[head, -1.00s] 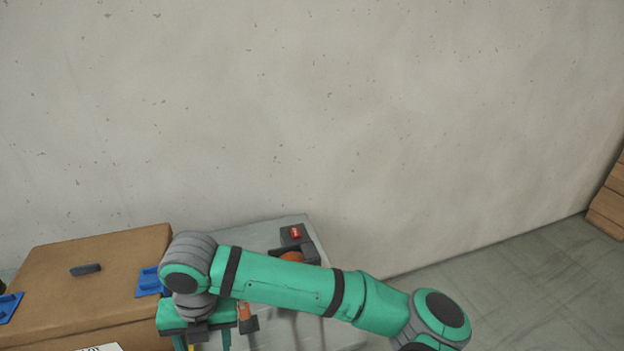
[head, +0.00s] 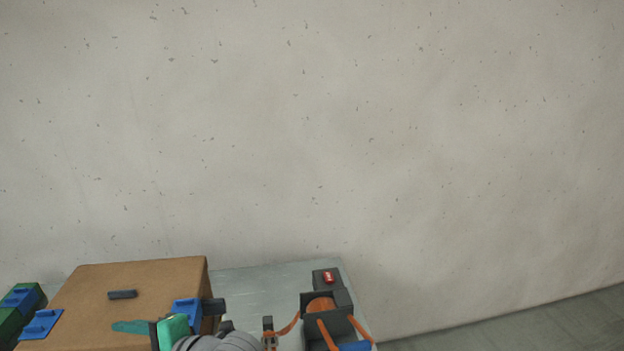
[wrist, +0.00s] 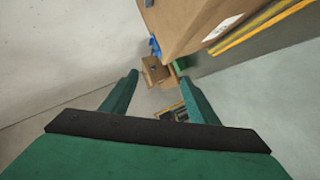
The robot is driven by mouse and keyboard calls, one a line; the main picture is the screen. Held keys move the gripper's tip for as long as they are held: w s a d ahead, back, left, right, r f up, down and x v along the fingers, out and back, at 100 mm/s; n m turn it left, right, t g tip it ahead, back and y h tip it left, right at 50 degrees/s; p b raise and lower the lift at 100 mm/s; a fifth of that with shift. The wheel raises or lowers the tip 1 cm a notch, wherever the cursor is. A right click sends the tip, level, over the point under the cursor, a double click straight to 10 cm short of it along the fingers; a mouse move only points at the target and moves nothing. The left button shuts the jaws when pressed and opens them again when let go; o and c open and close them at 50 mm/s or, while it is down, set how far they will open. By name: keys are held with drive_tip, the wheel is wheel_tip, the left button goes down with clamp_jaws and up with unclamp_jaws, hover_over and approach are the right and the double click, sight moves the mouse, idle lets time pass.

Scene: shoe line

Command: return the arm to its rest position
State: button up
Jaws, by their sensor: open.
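My gripper (wrist: 158,77) is open and empty in the wrist view, its two teal fingers spread apart with nothing between them. In the head view only a small part of my arm shows, low at the bottom edge. One teal finger there points left, in front of the brown box (head: 150,283). The rest of the arm is below the picture. The box also shows at the top of the wrist view (wrist: 190,22), beyond the fingers. I cannot tell how far the gripper is from it.
A grey table (head: 255,284) stands against the concrete wall (head: 330,140). It carries a dark fixture with an orange part (head: 321,305) and a red-topped block (head: 328,278). Blue pieces (head: 42,323) sit by the box. Floor (head: 520,325) at the right is clear.

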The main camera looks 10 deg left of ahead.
drive_tip(key=w+d+f+m+t+y, duration=0.15)
drive_tip(key=w+d+m+t, duration=0.35)
drive_tip(key=m+t, duration=0.6)
drive_tip(key=s+d+f+m+t+h, duration=0.4)
drive_tip(key=d+f+m+h, duration=0.5)
drive_tip(key=d+f+m, duration=0.5)
drive_tip(key=s+d+f+m+h, duration=0.45)
drive_tip(key=s+d+f, duration=0.25)
drive_tip(key=s+d, duration=0.4)
drive_tip(key=s+d+g+h, duration=0.1)
drive_tip(key=s+d+h, duration=0.1)
drive_tip(key=s+d, duration=0.7)
drive_tip(key=s, duration=0.5)
drive_tip(key=shift+s+d+g, duration=0.25)
drive_tip(key=shift+d+g, duration=0.05)
